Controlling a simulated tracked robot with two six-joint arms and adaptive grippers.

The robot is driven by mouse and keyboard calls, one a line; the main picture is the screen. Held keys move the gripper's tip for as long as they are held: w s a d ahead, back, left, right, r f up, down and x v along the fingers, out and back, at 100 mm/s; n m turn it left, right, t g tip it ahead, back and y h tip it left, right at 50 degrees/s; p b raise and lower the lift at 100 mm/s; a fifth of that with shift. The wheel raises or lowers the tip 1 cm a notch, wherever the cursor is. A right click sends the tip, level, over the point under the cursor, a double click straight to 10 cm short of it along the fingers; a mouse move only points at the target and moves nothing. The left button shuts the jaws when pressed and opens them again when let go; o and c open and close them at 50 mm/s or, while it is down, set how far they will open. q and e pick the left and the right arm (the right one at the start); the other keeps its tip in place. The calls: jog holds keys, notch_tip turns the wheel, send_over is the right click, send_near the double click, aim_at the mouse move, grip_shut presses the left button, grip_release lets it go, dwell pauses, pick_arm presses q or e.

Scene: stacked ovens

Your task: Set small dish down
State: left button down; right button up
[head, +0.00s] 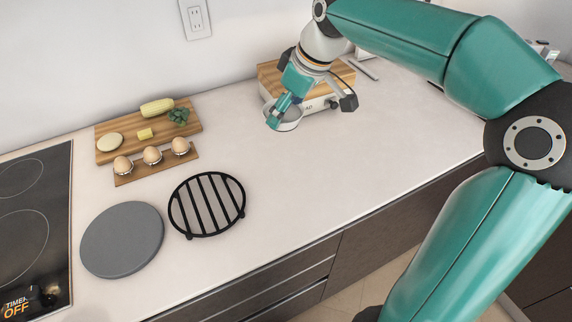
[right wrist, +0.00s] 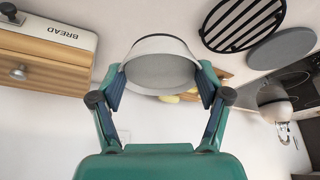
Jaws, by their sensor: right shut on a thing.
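The small dish is a round, pale grey bowl (head: 290,122) near the back of the counter, in front of the bread box. My right gripper (head: 279,108) reaches down to it, tilted, and is shut on it. In the right wrist view the dish (right wrist: 160,66) sits between the two fingers of my right gripper (right wrist: 160,90), one at each side of its wall. I cannot tell whether its base touches the counter. My left gripper is not in view.
The bread box (head: 316,106) with a wooden lid stands close behind the dish. A black trivet (head: 207,204), a grey round plate (head: 123,240), an egg holder (head: 156,166) and a cutting board (head: 188,122) with food lie left. Counter to the dish's right front is clear.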

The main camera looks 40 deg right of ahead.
aim_at(282, 171)
notch_tip(282, 171, down, 16)
jog(key=shift+f+b, duration=0.1)
jog(key=shift+b, duration=0.25)
jog(key=shift+f, duration=0.2)
jog(key=o, duration=1.2)
jog(key=shift+r, duration=0.1)
jog(key=shift+c, duration=0.2)
jog(key=shift+r, duration=0.2)
jog(key=v, duration=1.2)
